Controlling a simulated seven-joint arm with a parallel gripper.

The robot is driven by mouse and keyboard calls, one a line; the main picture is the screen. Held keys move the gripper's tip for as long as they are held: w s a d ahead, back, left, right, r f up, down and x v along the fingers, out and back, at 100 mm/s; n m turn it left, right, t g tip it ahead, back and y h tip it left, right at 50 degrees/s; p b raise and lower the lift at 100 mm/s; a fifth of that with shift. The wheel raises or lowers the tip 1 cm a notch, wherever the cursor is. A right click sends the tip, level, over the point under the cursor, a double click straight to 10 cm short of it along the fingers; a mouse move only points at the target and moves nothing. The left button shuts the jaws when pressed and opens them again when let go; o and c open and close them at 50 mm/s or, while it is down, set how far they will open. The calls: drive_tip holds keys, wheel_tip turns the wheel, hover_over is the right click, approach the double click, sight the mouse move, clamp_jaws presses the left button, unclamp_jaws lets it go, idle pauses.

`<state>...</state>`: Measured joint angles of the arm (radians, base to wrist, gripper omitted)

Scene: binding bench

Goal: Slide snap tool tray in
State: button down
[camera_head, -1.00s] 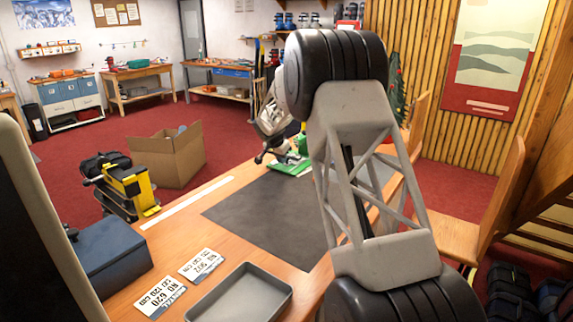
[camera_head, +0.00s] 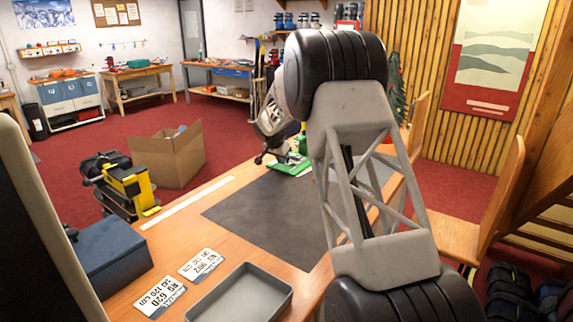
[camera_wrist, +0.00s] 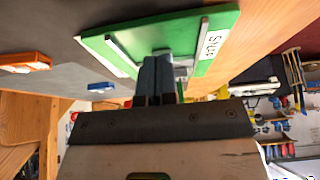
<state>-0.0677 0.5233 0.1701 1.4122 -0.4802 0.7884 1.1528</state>
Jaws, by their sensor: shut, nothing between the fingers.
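A green board (camera_wrist: 222,38) labelled "SNAP" lies on the dark mat in the wrist view, with two pale rails (camera_wrist: 121,55) on it. It also shows small and partly hidden in the head view (camera_head: 291,168). A grey metallic piece (camera_wrist: 182,66) sits between the rails, mostly hidden by my fingers, so I cannot tell whether it is the tool tray or how far in it sits. My gripper (camera_wrist: 162,62) is shut and empty, its fingertips over or against this piece; contact is unclear. In the head view my arm hides part of this area.
An orange block (camera_wrist: 25,62) and a small blue piece (camera_wrist: 101,87) lie on the mat (camera_head: 262,218). An empty grey tray (camera_head: 240,296), two printed cards (camera_head: 201,264) and a blue box (camera_head: 112,258) stand on the bench's near end. The middle of the mat is clear.

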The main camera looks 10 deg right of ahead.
drive_tip(key=shift+w+d, duration=0.8)
drive_tip(key=shift+d, duration=0.05)
idle(0.8)
drive_tip(key=shift+s+a, duration=0.4)
drive_tip(key=shift+a, duration=0.05)
idle(0.5)
drive_tip(key=shift+r, duration=0.15)
drive_tip(key=shift+r, duration=2.85)
drive_tip(key=shift+r, duration=0.15)
drive_tip(key=shift+r, duration=1.85)
